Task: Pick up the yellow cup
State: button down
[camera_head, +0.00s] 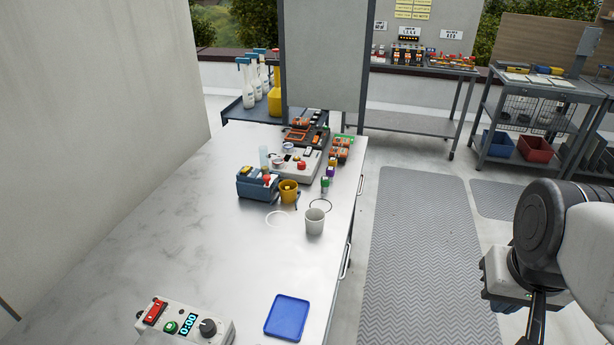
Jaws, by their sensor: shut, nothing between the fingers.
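The yellow cup (289,196) stands upright on the metal table, just right of a dark blue box with red and yellow parts on top. Something yellow shows inside its mouth. My gripper (535,325) is at the lower right, beyond the table's right edge and well away from the cup. It is shut and empty, and its lower end is close to the bottom edge of the picture.
A pale grey cup (314,224) stands in front and to the right. The blue box (257,187) is close on the left. Dark and white rings lie nearby. A blue tray (287,317) and a timer box (184,322) lie at the front. The left tabletop is clear.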

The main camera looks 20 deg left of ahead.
jog(key=c, duration=1.8)
grip_release()
jog(key=o, duration=1.7)
jog(key=shift+c, duration=0.2)
jog(key=w+a+f+m+y, duration=0.3)
jog(key=w+a+m+y, duration=0.15)
jog(key=w+a, duration=0.6)
jog(key=w+a+f+m+g+y, duration=0.1)
jog(key=w+a+f+m+y, duration=0.3)
jog(key=w+a, duration=0.7)
jog(key=w+a+f+m+y, duration=0.3)
jog(key=w+a+m, duration=0.2)
jog(key=w+a, duration=0.55)
jog(key=m+t+y, duration=0.2)
jog(key=m, duration=0.4)
send_near(288, 192)
jog(key=shift+w+a, duration=0.8)
jog(key=shift+w, duration=0.3)
jog(key=shift+w+a+f+m, duration=0.25)
jog(key=shift+w+f+m, duration=0.05)
jog(key=shift+f+m, duration=0.05)
